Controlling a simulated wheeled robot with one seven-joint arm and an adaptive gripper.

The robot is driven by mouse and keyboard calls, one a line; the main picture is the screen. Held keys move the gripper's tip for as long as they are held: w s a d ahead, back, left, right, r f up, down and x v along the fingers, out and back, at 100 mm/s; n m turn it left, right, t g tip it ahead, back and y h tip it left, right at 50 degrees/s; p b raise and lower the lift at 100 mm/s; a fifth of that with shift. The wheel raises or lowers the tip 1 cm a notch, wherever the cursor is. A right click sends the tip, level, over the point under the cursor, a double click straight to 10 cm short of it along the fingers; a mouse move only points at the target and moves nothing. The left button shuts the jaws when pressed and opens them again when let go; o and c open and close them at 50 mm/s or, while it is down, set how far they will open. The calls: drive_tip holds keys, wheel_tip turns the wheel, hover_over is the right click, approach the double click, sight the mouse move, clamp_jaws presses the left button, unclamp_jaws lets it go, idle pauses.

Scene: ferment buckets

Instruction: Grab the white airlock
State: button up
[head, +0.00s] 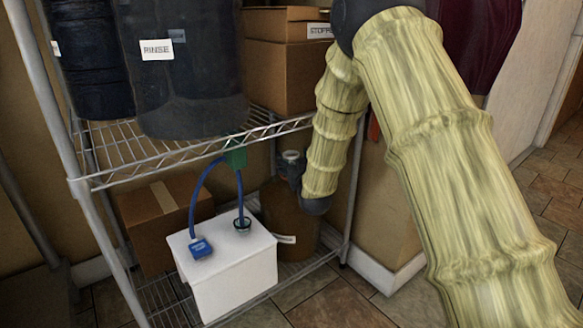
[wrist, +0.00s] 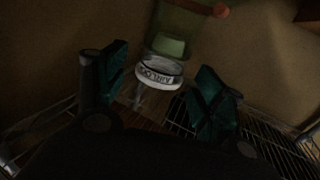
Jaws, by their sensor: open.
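The white airlock (wrist: 160,71) shows in the wrist view as a pale ring with dark lettering, with a clear stem-like part below it. It lies between the two green-padded fingers of my gripper (wrist: 163,76), which are open, with a gap on each side. In the head view, my dark gripper (head: 293,172) is under the wire shelf, by the top of a brown vessel (head: 286,218). A small pale round top (head: 291,155) shows beside it there; I cannot tell for sure that it is the airlock. My arm hides part of this area.
A white box (head: 235,275) with a blue hose (head: 200,185) stands left of the brown vessel. The wire shelf (head: 180,150) above carries a dark bucket labelled RINSE (head: 185,85) and cardboard boxes (head: 280,70). A shelf post (head: 353,205) stands to the right.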

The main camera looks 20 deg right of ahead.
drive_tip(key=shift+w, duration=0.85)
drive_tip(key=c, duration=1)
drive_tip(key=shift+o, duration=0.2)
